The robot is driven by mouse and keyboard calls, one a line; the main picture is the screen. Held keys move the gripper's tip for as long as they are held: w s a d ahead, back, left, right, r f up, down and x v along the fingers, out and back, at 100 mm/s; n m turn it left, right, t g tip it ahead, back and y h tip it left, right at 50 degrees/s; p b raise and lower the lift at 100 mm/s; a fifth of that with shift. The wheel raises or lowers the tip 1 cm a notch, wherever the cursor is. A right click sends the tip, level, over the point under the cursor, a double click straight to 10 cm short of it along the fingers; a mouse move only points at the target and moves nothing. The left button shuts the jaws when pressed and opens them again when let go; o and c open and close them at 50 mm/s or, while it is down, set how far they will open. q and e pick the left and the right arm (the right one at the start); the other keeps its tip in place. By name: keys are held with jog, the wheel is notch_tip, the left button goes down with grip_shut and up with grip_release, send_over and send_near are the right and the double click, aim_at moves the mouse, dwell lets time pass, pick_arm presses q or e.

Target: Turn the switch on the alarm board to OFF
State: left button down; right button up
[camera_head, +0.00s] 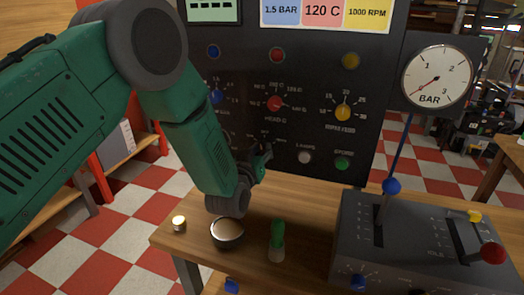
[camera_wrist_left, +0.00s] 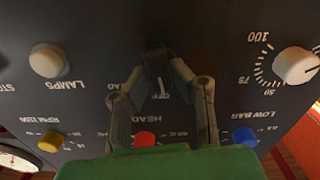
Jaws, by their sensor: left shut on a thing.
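The black alarm board (camera_head: 230,130) stands upright at the back of the wooden table. In the left wrist view its face (camera_wrist_left: 225,60) appears upside down. The black switch (camera_wrist_left: 157,68) sits in the middle there, with a pale pointer line on the side towards the OFF lettering (camera_wrist_left: 160,97). My left gripper (camera_head: 264,158) is at the lower part of the board, and its fingers (camera_wrist_left: 158,75) are shut on the switch from both sides. In the head view the switch is hidden by my gripper. My right gripper is not in view.
A white knob (camera_wrist_left: 296,66) and the white LAMPS button (camera_wrist_left: 48,61) flank the switch. On the table (camera_head: 180,235) stand a dark round cup (camera_head: 227,234), a green-handled item (camera_head: 277,240) and a grey lever box (camera_head: 400,240). A pressure gauge (camera_head: 437,77) is at right.

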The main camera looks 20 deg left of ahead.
pick_arm(q)
jog(key=shift+w+r+m, duration=0.15)
jog(key=shift+r+m, duration=0.35)
jog(key=shift+m, duration=0.3)
jog(key=c, duration=1.4)
grip_release()
jog(key=shift+c, duration=0.2)
jog(key=shift+f, duration=0.1)
jog(key=shift+s+f, duration=0.2)
jog(key=shift+s, duration=0.05)
jog(key=shift+s, duration=0.3)
jog(key=s, duration=1.1)
jog(key=shift+a, duration=0.15)
jog(key=shift+s, duration=0.1)
